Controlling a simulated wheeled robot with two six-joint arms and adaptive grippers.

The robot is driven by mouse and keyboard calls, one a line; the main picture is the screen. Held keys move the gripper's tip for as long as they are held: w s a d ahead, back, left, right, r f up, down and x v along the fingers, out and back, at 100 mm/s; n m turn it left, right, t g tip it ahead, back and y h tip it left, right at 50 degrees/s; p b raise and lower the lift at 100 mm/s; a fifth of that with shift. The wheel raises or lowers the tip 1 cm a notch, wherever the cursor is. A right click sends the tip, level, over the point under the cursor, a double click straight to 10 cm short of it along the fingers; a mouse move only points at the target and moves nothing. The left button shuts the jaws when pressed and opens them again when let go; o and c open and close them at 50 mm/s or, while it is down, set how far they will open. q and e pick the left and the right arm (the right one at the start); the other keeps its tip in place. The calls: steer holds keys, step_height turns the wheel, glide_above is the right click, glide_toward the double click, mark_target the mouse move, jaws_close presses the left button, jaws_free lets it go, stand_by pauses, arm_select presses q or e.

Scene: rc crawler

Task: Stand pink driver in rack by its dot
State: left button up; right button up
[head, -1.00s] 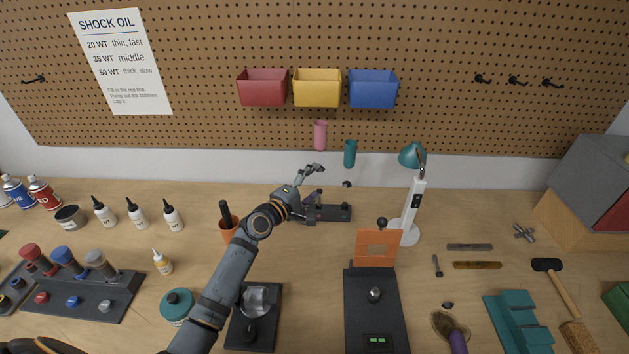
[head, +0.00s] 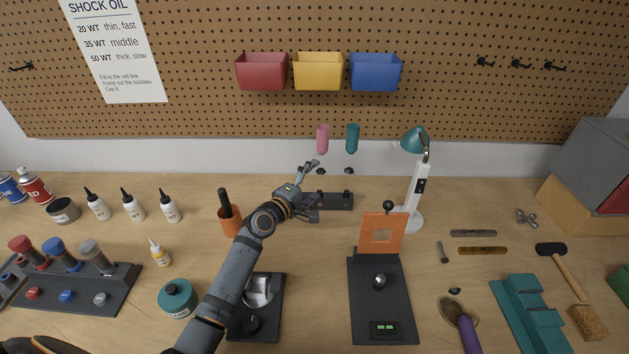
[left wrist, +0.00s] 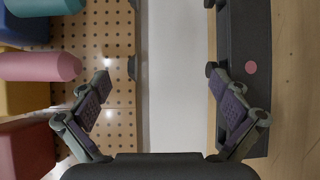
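The pink driver (head: 322,139) stands upright at the back beside the teal driver (head: 352,138), their handles at the same height. The dark rack (head: 340,203) is below them. In the left wrist view, which lies sideways, the pink handle (left wrist: 40,67) lines up with the pink dot (left wrist: 250,67) on the rack. The thin shafts cannot be made out, so the seating is not directly visible. My left gripper (head: 313,189) is at the rack; in its wrist view the fingers (left wrist: 160,77) are spread wide, with nothing visible between them. My right gripper is not in view.
A white lamp (head: 417,190) stands right of the rack. An orange cup (head: 231,221) is to its left. A black stand with an orange plate (head: 382,245) is in front. Red, yellow and blue bins (head: 318,72) hang above on the pegboard.

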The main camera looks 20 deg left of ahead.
arm_select(q)
steer(key=shift+s, duration=0.15)
steer(key=v, duration=1.1)
steer(key=shift+s, duration=0.35)
steer(key=shift+a+r, duration=0.15)
steer(key=shift+r, duration=0.05)
stand_by(0.4)
